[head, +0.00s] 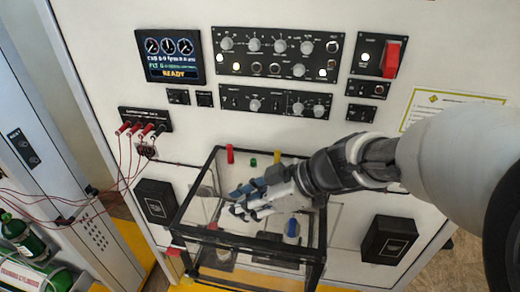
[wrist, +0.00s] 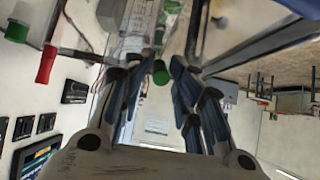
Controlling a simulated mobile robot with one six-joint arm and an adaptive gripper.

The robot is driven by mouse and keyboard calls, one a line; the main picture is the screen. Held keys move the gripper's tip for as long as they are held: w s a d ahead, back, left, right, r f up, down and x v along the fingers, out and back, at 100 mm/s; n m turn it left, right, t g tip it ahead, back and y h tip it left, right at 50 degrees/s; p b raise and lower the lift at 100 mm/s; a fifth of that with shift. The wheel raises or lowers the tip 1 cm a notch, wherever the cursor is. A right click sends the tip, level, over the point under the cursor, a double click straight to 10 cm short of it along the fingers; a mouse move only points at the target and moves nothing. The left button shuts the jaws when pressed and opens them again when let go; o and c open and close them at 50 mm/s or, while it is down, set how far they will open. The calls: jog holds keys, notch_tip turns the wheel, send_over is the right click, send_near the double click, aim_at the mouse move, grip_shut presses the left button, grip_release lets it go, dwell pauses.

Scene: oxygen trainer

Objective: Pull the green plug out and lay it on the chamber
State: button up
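The green plug (head: 253,162) stands between a red plug (head: 229,153) and a yellow plug (head: 277,157) at the back of the clear, black-edged chamber (head: 250,242). In the wrist view the green plug (wrist: 17,30) shows at the upper left edge, beside the red plug (wrist: 46,64), outside the fingers. My gripper (head: 240,201) is over the chamber, pointing left, in front of the plugs and apart from them. Its dark fingers also show in the wrist view (wrist: 160,88), spread with nothing held between them. The green things seen past them look like the distant cylinders.
The panel wall holds a display (head: 170,55), knob panels (head: 277,53) and a red switch cover (head: 391,60). Red leads (head: 120,165) hang at the left. Green cylinders (head: 25,240) stand at lower left. Black boxes (head: 388,240) flank the chamber.

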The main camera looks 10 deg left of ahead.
jog(key=shift+s+f, duration=0.25)
jog(key=shift+f, duration=0.6)
jog(key=shift+d, duration=0.15)
jog(key=shift+w+d+r, duration=0.1)
jog(key=shift+r, duration=0.15)
jog(key=r+v, duration=0.1)
jog(key=v, duration=1.1)
jog(key=shift+a, duration=0.45)
jog(key=shift+w, duration=0.1)
